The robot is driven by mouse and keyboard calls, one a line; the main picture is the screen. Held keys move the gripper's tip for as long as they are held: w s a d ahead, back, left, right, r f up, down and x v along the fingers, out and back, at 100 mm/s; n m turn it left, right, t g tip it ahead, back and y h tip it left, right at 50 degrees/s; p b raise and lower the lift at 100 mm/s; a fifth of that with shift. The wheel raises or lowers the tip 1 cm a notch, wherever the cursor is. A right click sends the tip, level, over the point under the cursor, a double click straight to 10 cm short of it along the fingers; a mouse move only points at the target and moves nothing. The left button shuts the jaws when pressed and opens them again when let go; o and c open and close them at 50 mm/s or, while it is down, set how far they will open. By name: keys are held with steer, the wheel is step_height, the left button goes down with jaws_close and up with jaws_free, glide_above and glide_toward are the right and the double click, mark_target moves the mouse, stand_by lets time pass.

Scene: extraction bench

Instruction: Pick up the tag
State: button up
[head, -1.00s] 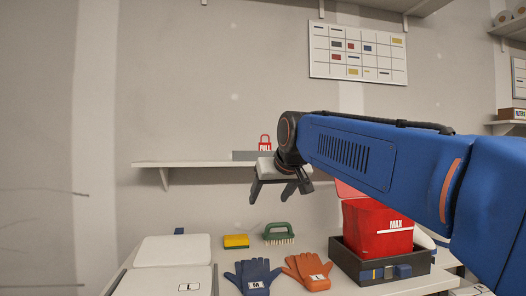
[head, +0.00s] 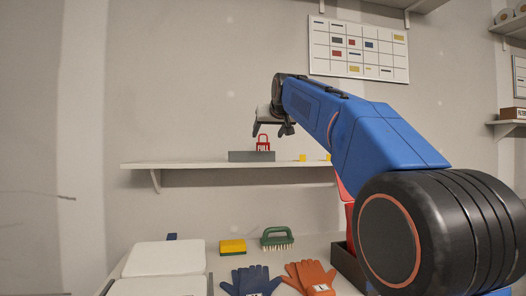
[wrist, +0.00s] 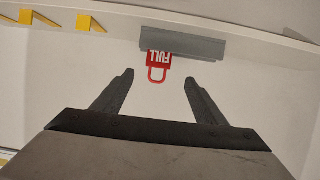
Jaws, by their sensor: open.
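The tag (head: 263,143) is a small red padlock-shaped piece with the word FULL on it. It stands in a grey holder (head: 250,156) on the wall shelf. In the wrist view the tag (wrist: 158,64) shows upside down, its loop pointing toward my gripper, beside the grey holder (wrist: 190,44). My gripper (head: 271,133) is open and empty, above the shelf close to the tag. In the wrist view my gripper's fingers (wrist: 158,76) are spread wide on either side of the tag's loop; I cannot tell the exact gap in depth.
The shelf (head: 200,165) holds small yellow pieces (head: 303,157) right of the holder. Below on the bench lie a yellow sponge (head: 232,247), a green brush (head: 277,238), a blue glove (head: 250,280) and an orange glove (head: 308,278). The wall around the tag is clear.

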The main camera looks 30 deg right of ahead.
mark_target(263, 144)
steer(key=x, duration=1.1)
steer(key=shift+w+d, duration=0.15)
steer(key=shift+c, duration=0.6)
steer(key=c, duration=1.1)
steer(key=shift+r, duration=0.1)
steer(key=shift+r, duration=4.9)
